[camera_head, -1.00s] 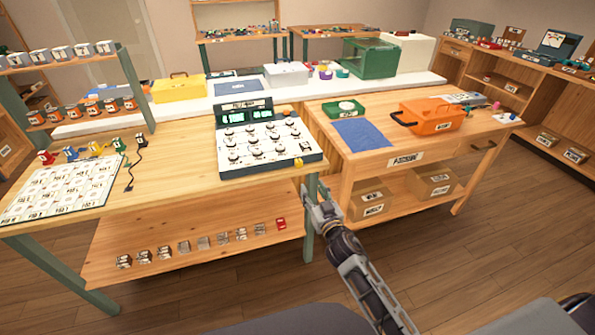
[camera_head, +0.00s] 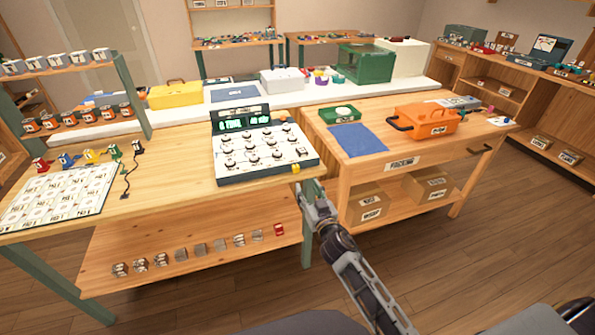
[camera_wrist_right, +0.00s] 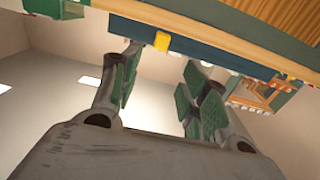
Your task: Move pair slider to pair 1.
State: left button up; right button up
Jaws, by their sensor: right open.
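The white dial device (camera_head: 262,151) with a green-lit display (camera_head: 243,119) stands at the right end of the left wooden table. A small yellow block (camera_head: 296,168), which looks like the pair slider, sits on its front edge near the right corner. The yellow block also shows in the right wrist view (camera_wrist_right: 162,41), beyond the fingertips and nearer the left finger. My right gripper (camera_head: 313,190) is open and empty, just below and right of the block and apart from it. Its green-padded fingers show in the right wrist view (camera_wrist_right: 160,82). Pair markings are too small to read.
The left table's front edge (camera_head: 190,205) lies close to my right gripper. The right table (camera_head: 400,165) holds a blue mat (camera_head: 358,140) and an orange case (camera_head: 424,121). Open floor lies in front.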

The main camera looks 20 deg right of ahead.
aim_at(297, 168)
jog(key=shift+w+a, duration=0.2)
jog(key=shift+w, duration=5.55)
grip_shut()
